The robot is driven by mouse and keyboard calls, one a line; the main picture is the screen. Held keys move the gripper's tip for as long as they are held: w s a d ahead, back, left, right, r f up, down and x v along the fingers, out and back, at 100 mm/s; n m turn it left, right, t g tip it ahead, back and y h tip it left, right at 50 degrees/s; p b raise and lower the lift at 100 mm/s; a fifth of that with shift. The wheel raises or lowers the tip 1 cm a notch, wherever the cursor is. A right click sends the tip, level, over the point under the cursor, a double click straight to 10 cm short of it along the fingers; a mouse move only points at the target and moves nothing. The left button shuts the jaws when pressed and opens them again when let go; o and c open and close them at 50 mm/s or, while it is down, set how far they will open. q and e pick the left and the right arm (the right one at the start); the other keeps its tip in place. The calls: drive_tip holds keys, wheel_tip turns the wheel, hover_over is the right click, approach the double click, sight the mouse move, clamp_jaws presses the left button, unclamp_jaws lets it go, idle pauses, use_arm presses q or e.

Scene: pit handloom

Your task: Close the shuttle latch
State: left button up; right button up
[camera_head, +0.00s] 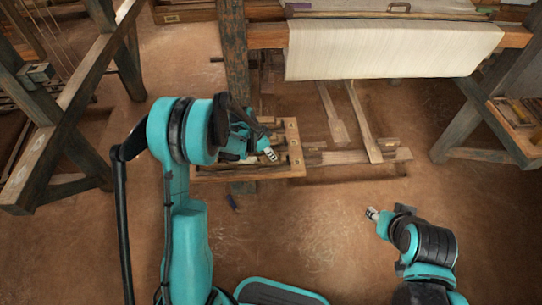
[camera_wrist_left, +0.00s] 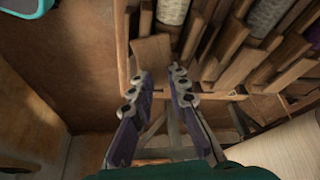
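I cannot pick out a shuttle latch in either view. A shallow wooden tray (camera_head: 292,132) with dark, narrow pieces in it lies left of centre in the head view. My left gripper (camera_head: 270,154) is over this tray, largely covered by its own arm. In the left wrist view, my left gripper (camera_wrist_left: 160,72) has its two fingers apart with nothing held between them. Wooden, shuttle-like pieces (camera_wrist_left: 235,45), some with pale thread, lie beyond and right of the fingers. My right gripper (camera_head: 372,214) is low over bare floor, too small to tell open or shut.
The loom's cloth beam with pale cloth (camera_head: 390,48) spans the upper right. A dark upright post (camera_head: 234,60) stands just behind the tray. Wooden treadles (camera_head: 360,125) lie right of it. Slanted timber frames (camera_head: 60,130) stand left.

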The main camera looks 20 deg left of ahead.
use_arm(q)
drive_tip(key=shift+w+d+f, duration=0.1)
drive_tip(key=shift+f, duration=0.15)
clamp_jaws()
drive_tip(key=m, duration=0.2)
drive_tip(key=m+g, duration=0.1)
drive_tip(key=m, duration=0.1)
drive_tip(key=shift+w+m+g+h, duration=0.15)
drive_tip(key=shift+m+g+h, duration=0.15)
drive_tip(key=shift+h, duration=0.1)
